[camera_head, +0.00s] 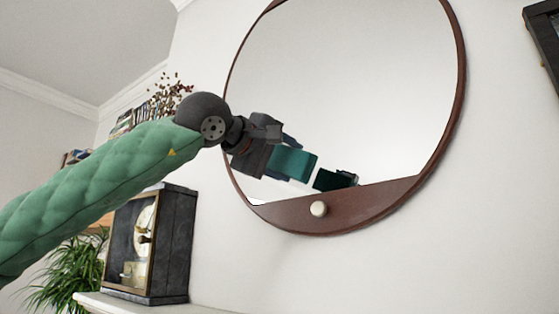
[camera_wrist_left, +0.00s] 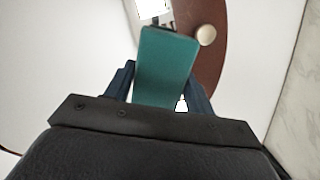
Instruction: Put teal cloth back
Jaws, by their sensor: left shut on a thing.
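A teal cloth (camera_head: 294,163) is held in front of the round mirror in the head view. It also fills the middle of the left wrist view (camera_wrist_left: 166,70) as a flat teal piece. My left gripper (camera_head: 276,157) is shut on the cloth, which sticks out past its fingers. In the wrist view the blue fingers (camera_wrist_left: 160,92) show at both sides of the cloth. A darker reflection of the cloth and gripper shows in the mirror, to the right of the cloth. My right gripper is in neither view.
The round mirror (camera_head: 350,80) has a brown frame with a pale knob (camera_head: 319,209) at its bottom. A dark-framed clock (camera_head: 152,245) stands on a white mantel (camera_head: 130,304) at lower left, with a plant (camera_head: 65,275) beside it.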

